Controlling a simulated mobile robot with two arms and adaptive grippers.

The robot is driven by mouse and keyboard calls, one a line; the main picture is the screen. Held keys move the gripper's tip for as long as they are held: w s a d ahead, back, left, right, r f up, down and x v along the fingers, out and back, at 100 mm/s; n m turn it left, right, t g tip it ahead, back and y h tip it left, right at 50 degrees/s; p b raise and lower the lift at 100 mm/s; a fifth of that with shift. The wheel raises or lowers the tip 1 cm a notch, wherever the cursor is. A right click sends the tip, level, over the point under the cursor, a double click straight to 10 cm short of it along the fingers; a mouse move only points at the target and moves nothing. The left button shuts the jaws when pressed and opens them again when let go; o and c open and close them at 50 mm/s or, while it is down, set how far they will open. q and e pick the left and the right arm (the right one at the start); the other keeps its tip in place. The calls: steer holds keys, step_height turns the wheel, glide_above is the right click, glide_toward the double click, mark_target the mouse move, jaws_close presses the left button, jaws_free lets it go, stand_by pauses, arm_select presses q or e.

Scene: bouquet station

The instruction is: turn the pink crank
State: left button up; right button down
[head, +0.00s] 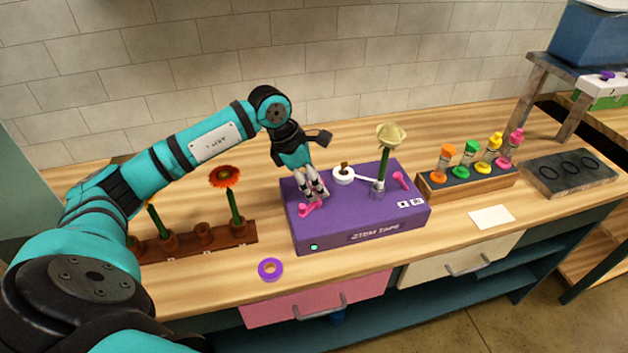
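A purple box (360,225) lettered "STEM TAPE" stands on the wooden counter. A pink crank (307,210) sits on the left part of its top. A second pink piece, like a small lever (401,180), is on the right part. My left gripper (316,196) points down at the left pink crank, its fingertips at or just above it. The fingers partly hide the crank, and I cannot tell whether they grip it. A pale yellow flower (390,137) stands upright in a small holder on the box, beside a white tape roll (343,174). My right gripper is not in view.
A brown rack (204,238) with an orange-red flower (225,177) stands left of the box. A purple ring (270,268) lies in front. A wooden rack (470,182) of colored-top bottles, a white card (492,217) and a dark tray (569,170) are on the right.

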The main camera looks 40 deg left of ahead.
arm_select(q)
steer(key=c, duration=0.8)
steer(key=shift+o, duration=0.2)
steer(key=m+b, duration=0.2)
steer(key=shift+w+a+f+g+h+b, duration=0.1)
steer(key=shift+w+f+g+h+b, duration=0.1)
steer(key=shift+g+h+b, duration=0.15)
steer(key=shift+s+r+m+g+b, duration=0.1)
steer(key=shift+m+g+b, duration=0.15)
steer(key=shift+m, duration=0.25)
steer(key=shift+r+m+g+b, duration=0.1)
steer(key=shift+m+b, duration=0.25)
steer(key=shift+m, duration=0.15)
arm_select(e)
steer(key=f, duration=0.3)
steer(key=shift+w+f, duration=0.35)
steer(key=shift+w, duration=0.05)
arm_select(q)
steer(key=o, duration=1.1)
steer(key=shift+r, duration=0.1)
steer(key=v, duration=1.2)
